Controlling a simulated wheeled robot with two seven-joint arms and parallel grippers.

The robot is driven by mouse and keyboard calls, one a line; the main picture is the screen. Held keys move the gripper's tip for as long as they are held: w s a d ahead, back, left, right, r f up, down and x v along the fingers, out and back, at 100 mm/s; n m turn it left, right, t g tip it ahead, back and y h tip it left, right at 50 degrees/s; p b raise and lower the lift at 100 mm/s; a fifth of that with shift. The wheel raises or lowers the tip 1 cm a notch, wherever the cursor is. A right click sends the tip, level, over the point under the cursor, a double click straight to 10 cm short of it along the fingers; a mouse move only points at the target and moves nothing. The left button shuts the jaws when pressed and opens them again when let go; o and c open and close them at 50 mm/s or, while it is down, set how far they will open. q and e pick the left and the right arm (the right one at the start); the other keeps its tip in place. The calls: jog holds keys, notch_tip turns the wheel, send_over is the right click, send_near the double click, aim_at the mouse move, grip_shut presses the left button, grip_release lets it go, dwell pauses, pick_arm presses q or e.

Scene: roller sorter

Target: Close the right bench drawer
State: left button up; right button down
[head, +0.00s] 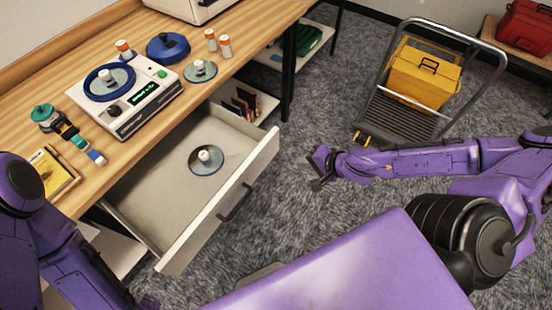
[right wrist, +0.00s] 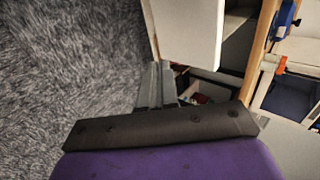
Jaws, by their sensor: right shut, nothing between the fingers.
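The right bench drawer (head: 132,197) is pulled well out from under the wooden bench. Its pale front panel (head: 190,236) faces right and carries a dark bar handle (head: 235,203). A round disc with a white knob (head: 205,160) lies inside the drawer. My right gripper (head: 316,182) is shut and empty over the floor, to the right of the drawer front and apart from it. In the right wrist view its fingers (right wrist: 155,86) are together, beside a pale panel (right wrist: 188,32) that looks like the drawer front. My left arm is at the left edge; its gripper is not clearly visible.
The bench top (head: 185,85) holds a white device (head: 125,95), several discs, small bottles and a yellow book (head: 50,172). A dark bench leg (head: 289,70) stands behind the drawer. A cart (head: 400,118) with a yellow toolbox (head: 424,74) is at the back right. Carpet between is clear.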

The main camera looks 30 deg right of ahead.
aim_at(269, 156)
jog(key=b+x, duration=0.2)
jog(key=x, duration=0.1)
jog(key=r+b+x, duration=0.1)
jog(key=b+x, duration=0.1)
jog(key=x, duration=0.2)
jog(key=w+b+x, duration=0.1)
jog(key=b+x, duration=0.2)
jog(key=shift+w+a, duration=0.15)
jog(key=shift+a, duration=0.25)
jog(key=shift+w+a, duration=0.25)
jog(key=shift+w, duration=0.15)
jog(key=shift+w, duration=0.1)
